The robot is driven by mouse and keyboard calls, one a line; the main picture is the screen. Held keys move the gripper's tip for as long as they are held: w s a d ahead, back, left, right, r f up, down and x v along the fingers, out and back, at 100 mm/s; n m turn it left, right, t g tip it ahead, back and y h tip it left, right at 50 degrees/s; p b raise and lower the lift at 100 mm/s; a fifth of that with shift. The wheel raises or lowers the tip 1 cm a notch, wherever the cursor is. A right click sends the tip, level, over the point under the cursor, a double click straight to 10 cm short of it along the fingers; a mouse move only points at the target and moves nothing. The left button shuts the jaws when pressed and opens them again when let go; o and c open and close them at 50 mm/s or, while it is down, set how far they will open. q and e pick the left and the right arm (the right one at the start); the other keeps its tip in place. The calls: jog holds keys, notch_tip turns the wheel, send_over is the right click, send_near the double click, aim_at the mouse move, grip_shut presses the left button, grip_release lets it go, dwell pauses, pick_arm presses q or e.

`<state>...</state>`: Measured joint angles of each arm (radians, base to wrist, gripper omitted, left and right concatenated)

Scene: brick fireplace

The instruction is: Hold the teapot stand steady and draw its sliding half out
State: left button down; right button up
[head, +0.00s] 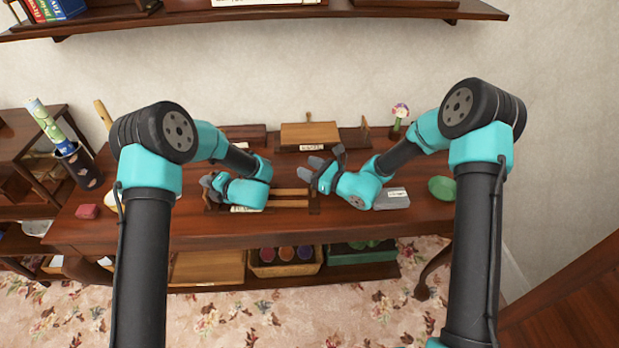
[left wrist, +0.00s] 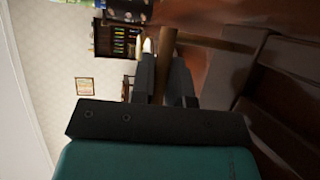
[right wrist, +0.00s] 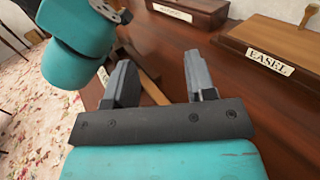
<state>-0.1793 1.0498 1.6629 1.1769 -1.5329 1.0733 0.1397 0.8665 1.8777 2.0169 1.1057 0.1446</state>
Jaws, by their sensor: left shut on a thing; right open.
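The teapot stand (head: 290,197) lies on the dark wooden table, with two pale wooden rails running left to right between darker ends. My left gripper (head: 209,183) is at its left end and shut on it; the left wrist view shows a wooden bar (left wrist: 167,50) between the fingers. My left arm hides much of the stand's left half.
A wooden box labelled EASEL (right wrist: 275,48) stands behind; it shows in the head view (head: 309,134). A grey labelled block (head: 392,198) and a green lump (head: 441,188) are on the right. A red block (head: 87,211) is at the left. Bare table lies in front.

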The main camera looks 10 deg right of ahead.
jog(key=shift+r, duration=1.55)
pick_arm(q)
jog(key=c, duration=1)
grip_release()
jog(key=shift+c, duration=0.2)
jog(key=v, duration=1.2)
